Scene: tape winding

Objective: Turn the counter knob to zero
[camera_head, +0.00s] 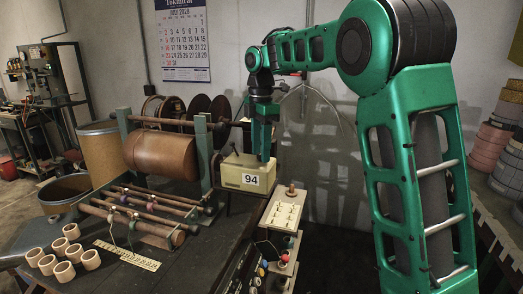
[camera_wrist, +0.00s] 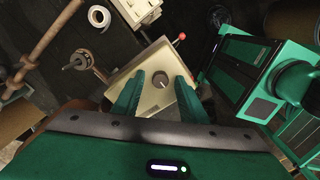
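The counter (camera_head: 246,174) is a cream box showing "94" on its front, at the right end of the winding machine. In the wrist view the counter's top (camera_wrist: 143,75) is seen from above. A round grey knob (camera_wrist: 160,79) sits on it, between my fingers. My gripper (camera_wrist: 160,84) has two green fingers spread apart, one on each side of the knob, with a visible gap to it. In the head view my gripper (camera_head: 262,150) points down over the counter, and the knob is hidden there. I cannot tell how high the fingertips are above the counter.
A lever with a red tip (camera_wrist: 181,37) sticks out beside the counter. A brown drum (camera_head: 162,153) lies left of it in the head view. Cardboard rings (camera_head: 62,254) stand on the dark table. A white switch panel (camera_head: 284,214) is in front of the counter.

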